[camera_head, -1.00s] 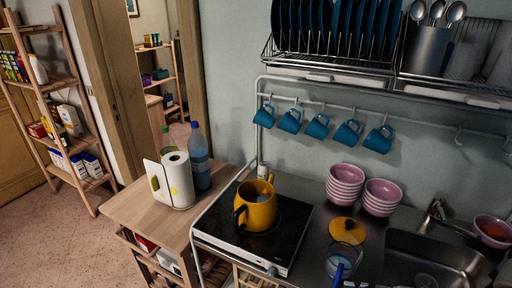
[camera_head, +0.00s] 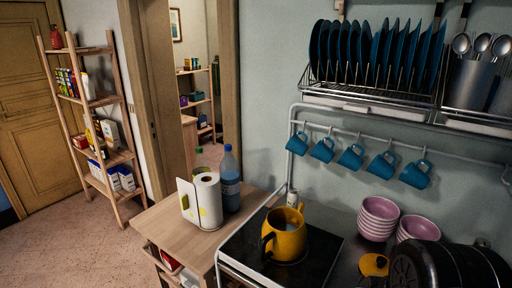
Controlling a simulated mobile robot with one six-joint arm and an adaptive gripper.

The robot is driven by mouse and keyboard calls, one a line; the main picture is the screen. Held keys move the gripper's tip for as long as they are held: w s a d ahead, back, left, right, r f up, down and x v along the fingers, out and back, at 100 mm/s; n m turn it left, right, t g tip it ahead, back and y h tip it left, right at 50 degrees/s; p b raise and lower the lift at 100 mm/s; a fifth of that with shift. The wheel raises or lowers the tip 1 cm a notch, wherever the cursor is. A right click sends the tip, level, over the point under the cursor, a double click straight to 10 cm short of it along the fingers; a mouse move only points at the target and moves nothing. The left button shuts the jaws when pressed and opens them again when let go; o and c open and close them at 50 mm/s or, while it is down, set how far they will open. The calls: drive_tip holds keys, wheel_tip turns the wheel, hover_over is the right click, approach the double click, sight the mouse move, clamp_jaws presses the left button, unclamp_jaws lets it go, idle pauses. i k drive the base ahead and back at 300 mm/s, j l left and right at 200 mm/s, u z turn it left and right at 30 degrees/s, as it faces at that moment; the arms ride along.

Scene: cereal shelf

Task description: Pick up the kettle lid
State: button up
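The kettle lid (camera_head: 374,265) is a yellow disc with a dark knob. It lies on the counter near the bottom edge, right of the stove, and its right side is partly covered by a dark part of my arm. The yellow kettle (camera_head: 288,236) with a black handle stands upright and open-topped on the black stove (camera_head: 246,250). A dark rounded part of my arm fills the bottom right corner. My gripper's fingers do not show, so whether it touches anything cannot be seen.
Two stacks of pink bowls (camera_head: 378,217) stand behind the lid. Blue mugs (camera_head: 351,158) hang from a rail below a plate rack (camera_head: 385,92). A paper towel roll (camera_head: 207,202) and blue bottle (camera_head: 230,180) stand on the wooden cart left of the stove.

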sight(370, 262)
drive_tip(key=z, duration=0.8)
